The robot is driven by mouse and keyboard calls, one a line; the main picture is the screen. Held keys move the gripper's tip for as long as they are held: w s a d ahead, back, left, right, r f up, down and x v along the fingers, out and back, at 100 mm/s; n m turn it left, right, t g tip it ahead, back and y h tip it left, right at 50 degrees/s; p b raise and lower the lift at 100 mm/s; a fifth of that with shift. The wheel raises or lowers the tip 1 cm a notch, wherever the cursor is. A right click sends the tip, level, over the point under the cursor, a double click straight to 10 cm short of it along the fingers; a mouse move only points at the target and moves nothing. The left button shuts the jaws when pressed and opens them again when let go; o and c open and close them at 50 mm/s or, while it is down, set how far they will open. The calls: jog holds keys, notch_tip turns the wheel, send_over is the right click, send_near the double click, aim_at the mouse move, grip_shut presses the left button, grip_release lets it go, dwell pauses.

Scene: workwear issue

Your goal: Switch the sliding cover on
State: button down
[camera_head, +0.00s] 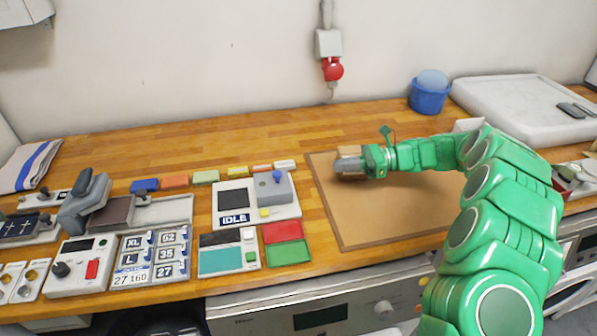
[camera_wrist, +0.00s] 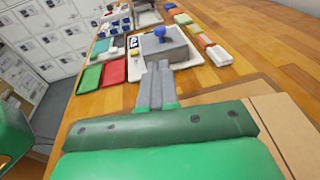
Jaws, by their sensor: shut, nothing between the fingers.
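The device with the IDLE display (camera_head: 235,218) sits on the wooden counter, left of the brown board. On its right half is a grey block, which looks like the sliding cover (camera_head: 286,190), with a blue knob (camera_head: 278,176) on top. In the wrist view the grey cover (camera_wrist: 178,48) and blue knob (camera_wrist: 160,31) show beyond my fingertips. My gripper (camera_head: 343,165) is shut and empty above the brown board, to the right of the device and apart from it. In the wrist view my gripper (camera_wrist: 158,68) overlaps the cover's near side.
The brown board (camera_head: 375,215) lies under my gripper. Red and green trays (camera_head: 289,253) and a teal-screened unit (camera_head: 220,260) stand before the device. Small coloured blocks (camera_head: 206,177) line up behind it. A blue bucket (camera_head: 428,98) stands at the back right.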

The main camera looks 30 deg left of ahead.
jog(key=x, duration=1.4)
jog(key=x, duration=0.4)
jog(key=s+r+x, duration=0.1)
jog(key=x, duration=0.3)
jog(key=d+x, duration=0.1)
jog(key=x, duration=0.3)
jog(key=shift+s+r, duration=0.35)
jog(key=v, duration=1.4)
jog(key=shift+w+d, duration=0.2)
